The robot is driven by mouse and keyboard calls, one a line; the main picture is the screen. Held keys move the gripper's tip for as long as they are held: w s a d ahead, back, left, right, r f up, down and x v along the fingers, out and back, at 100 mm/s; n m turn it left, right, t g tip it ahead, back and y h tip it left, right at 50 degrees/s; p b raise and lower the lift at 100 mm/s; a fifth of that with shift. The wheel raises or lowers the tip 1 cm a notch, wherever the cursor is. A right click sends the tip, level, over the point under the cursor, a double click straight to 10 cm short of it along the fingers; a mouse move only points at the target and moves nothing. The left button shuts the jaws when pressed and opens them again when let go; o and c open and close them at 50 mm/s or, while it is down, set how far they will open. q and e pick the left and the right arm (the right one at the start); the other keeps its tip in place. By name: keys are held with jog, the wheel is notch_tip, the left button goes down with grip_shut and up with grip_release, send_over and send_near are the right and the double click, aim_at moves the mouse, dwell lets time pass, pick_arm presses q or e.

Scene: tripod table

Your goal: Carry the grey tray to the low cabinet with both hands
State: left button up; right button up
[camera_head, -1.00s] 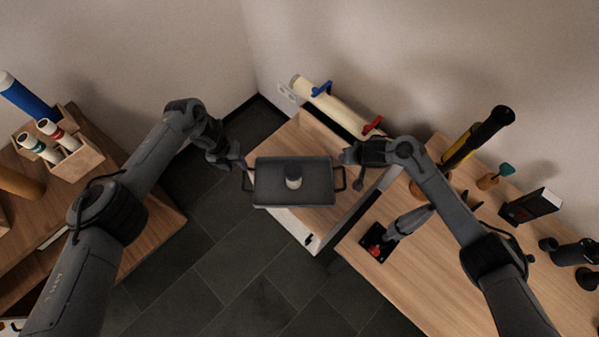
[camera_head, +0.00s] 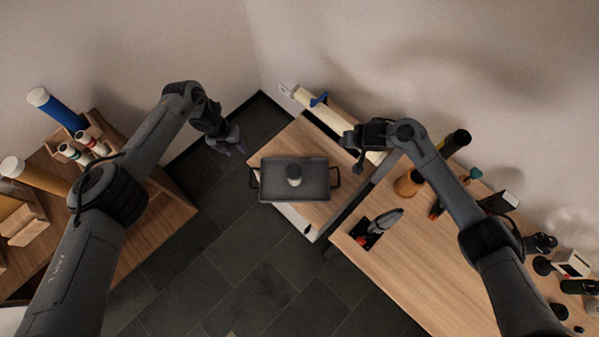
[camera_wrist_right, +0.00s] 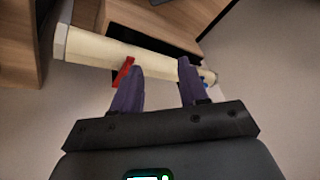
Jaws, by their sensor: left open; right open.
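The grey tray (camera_head: 315,188) rests on the low wooden cabinet (camera_head: 310,212) in the head view, with a dark handle at each short end. A grey and white cylindrical item (camera_head: 294,175) stands on the tray. My left gripper (camera_head: 238,146) is open and empty, up and left of the tray, apart from its left handle. My right gripper (camera_head: 352,144) is open above and right of the tray, apart from its right handle. In the right wrist view my right gripper's fingers (camera_wrist_right: 160,85) are spread, with nothing clearly held between them.
A cream roll (camera_head: 318,110) with a blue clamp lies behind the cabinet; it crosses beyond my right fingers in the wrist view. A wooden table (camera_head: 385,265) with tools is at right. A wooden shelf (camera_head: 165,212) with tubes is at left. Dark floor lies between.

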pick_arm(q)
jog(key=shift+r+p, duration=0.5)
jog(key=shift+r, duration=0.35)
pick_arm(e)
jog(key=v, duration=1.2)
jog(key=shift+r, duration=0.25)
pick_arm(q)
jog(key=a+b, duration=0.1)
jog(key=a, duration=0.5)
jog(key=shift+b, duration=0.3)
pick_arm(e)
jog(key=shift+f, duration=0.75)
pick_arm(q)
jog(key=shift+r+p, duration=0.85)
jog(key=shift+p, duration=0.05)
pick_arm(e)
jog(key=shift+s+d, duration=0.25)
jog(key=shift+d, duration=0.7)
jog(key=shift+s+d, duration=0.25)
jog(key=shift+d, duration=0.7)
jog(key=shift+s+d, duration=0.2)
jog(key=shift+d, duration=0.8)
pick_arm(q)
jog(key=shift+s, duration=0.1)
